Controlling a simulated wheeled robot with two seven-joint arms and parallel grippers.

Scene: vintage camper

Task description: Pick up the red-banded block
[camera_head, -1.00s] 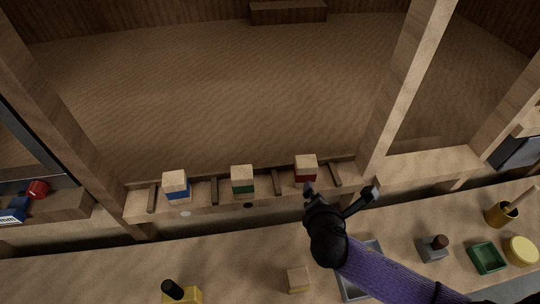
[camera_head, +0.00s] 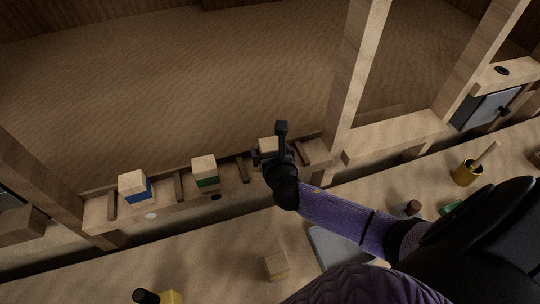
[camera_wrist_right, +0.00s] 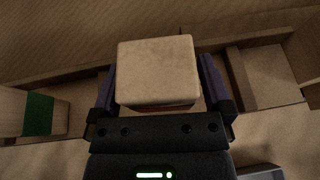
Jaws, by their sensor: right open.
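The red-banded block (camera_head: 267,144) sits on the narrow wooden shelf, right of the two other banded blocks. In the head view my right gripper (camera_head: 270,146) is over it and hides most of it, including its band. In the right wrist view the pale wooden top of the block (camera_wrist_right: 157,70) lies between the two fingers of the right gripper (camera_wrist_right: 160,88). The fingers are open, one on each side of the block. A thin reddish edge shows under its near side. I cannot tell whether the fingers touch it. My left gripper is not in view.
A blue-banded block (camera_head: 135,187) and a green-banded block (camera_head: 204,171) stand left on the same shelf (camera_head: 100,215), between low dividers. A plain wooden block (camera_head: 277,266) and a yellow item (camera_head: 170,297) are on the counter (camera_head: 215,265). Wooden posts (camera_head: 355,75) rise nearby.

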